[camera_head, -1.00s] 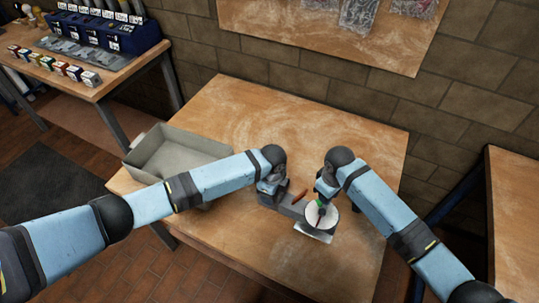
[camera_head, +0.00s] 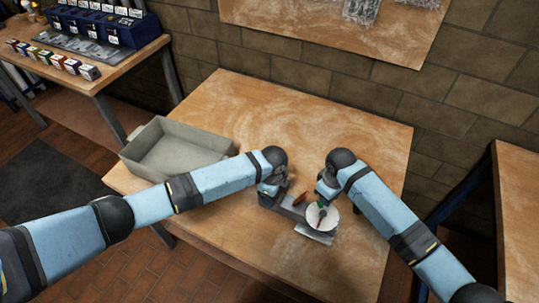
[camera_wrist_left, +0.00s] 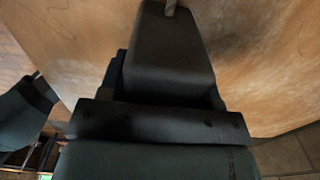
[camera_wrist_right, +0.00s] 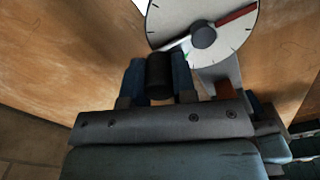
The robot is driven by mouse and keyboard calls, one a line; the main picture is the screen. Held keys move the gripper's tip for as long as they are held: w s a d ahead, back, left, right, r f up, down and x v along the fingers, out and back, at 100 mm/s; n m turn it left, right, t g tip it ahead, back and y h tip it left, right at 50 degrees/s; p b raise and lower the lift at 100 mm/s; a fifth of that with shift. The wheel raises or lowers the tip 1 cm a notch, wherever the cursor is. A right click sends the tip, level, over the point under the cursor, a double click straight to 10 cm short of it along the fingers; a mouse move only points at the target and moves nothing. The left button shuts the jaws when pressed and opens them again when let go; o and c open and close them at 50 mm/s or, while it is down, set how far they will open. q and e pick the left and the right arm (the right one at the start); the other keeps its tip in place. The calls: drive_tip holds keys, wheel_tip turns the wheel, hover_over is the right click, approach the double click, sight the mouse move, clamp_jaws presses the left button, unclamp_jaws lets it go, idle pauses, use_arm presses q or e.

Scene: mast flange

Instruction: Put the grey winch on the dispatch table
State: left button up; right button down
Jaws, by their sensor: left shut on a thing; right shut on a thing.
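The grey winch (camera_head: 292,207) is over the middle table (camera_head: 285,125), near its front. It has a white dial (camera_head: 322,217) with a red mark, a flat base plate and an orange-brown part. My left gripper (camera_head: 271,190) is shut on its left end; in the left wrist view a dark grey block (camera_wrist_left: 168,50) fills the jaws. My right gripper (camera_head: 324,188) is shut at its dial end; the right wrist view shows its fingers (camera_wrist_right: 158,78) around a black cylinder beside the dial (camera_wrist_right: 203,30). I cannot tell whether the winch touches the table. No label shows which table is the dispatch table.
A grey open bin (camera_head: 170,150) stands at the table's left, close to my left arm. A side table (camera_head: 100,60) at upper left carries a blue rack and small boxes. Another table (camera_head: 515,200) stands at right. The middle table's far part is clear.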

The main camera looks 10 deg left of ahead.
use_arm(q)
drive_tip(key=shift+f+b, duration=0.3)
drive_tip(key=shift+f, duration=0.2)
use_arm(e)
drive_tip(key=shift+f, duration=0.5)
use_arm(q)
drive_tip(key=o, duration=1.1)
drive_tip(key=shift+r, duration=0.15)
use_arm(e)
drive_tip(key=c, duration=0.9)
unclamp_jaws()
drive_tip(key=shift+r, duration=0.15)
use_arm(q)
drive_tip(key=shift+o, duration=0.2)
drive_tip(key=shift+r, duration=0.1)
wheel_tip(320, 180, up, 12)
drive_tip(key=shift+f, duration=0.25)
drive_tip(key=shift+r, duration=0.15)
use_arm(e)
drive_tip(key=shift+r, duration=0.2)
wheel_tip(320, 180, up, 12)
drive_tip(key=shift+f, duration=0.15)
